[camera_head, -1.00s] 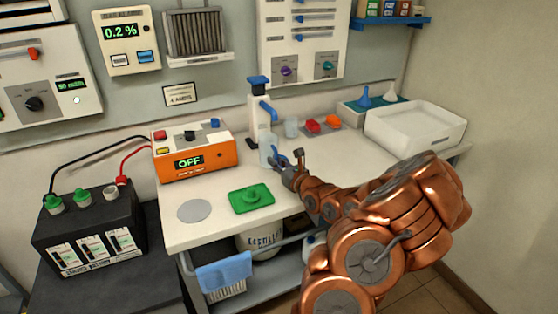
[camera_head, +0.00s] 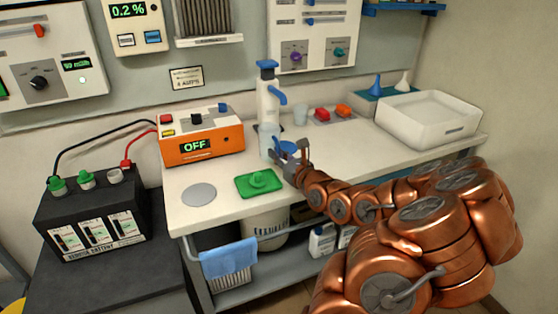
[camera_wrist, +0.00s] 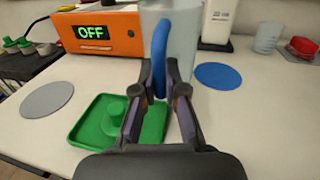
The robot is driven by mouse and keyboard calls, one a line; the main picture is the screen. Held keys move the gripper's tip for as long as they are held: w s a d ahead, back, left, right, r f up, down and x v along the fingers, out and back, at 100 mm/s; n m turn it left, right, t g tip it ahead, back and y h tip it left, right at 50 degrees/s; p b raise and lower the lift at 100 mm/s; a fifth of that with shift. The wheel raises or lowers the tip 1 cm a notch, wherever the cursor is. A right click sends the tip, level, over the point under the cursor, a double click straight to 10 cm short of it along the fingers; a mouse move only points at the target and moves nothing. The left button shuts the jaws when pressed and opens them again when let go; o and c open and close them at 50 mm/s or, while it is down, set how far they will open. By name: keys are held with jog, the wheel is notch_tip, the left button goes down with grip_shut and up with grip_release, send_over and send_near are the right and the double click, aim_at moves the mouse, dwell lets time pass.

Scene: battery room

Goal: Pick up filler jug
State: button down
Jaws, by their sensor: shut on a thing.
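The filler jug is a clear, pale vessel with a blue handle. In the head view the jug (camera_head: 266,138) is in front of the white dispenser column. In the wrist view its body (camera_wrist: 181,42) fills the top middle, with the handle (camera_wrist: 160,55) towards me. My gripper (camera_wrist: 159,84) is shut on the handle, one finger on each side; it also shows in the head view (camera_head: 289,162). The jug looks upright and seems slightly above the worktop, but its base is partly hidden by my fingers. A blue disc (camera_wrist: 218,76) lies on the worktop to its right.
A green tray (camera_head: 244,184) and a grey disc (camera_head: 199,195) are in front on the worktop. The orange charger (camera_head: 190,147) stands left. The dispenser (camera_head: 268,98) is close behind the jug. A white basin (camera_head: 428,130) is at right.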

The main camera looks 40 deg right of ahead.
jog(key=shift+s+a+f+b, duration=0.1)
jog(key=shift+s+a+b, duration=0.3)
jog(key=shift+b, duration=2.3)
jog(key=shift+s+a+r+b, duration=0.2)
jog(key=shift+a+b, duration=0.3)
jog(key=shift+b, duration=1.15)
jog(key=shift+r, duration=0.1)
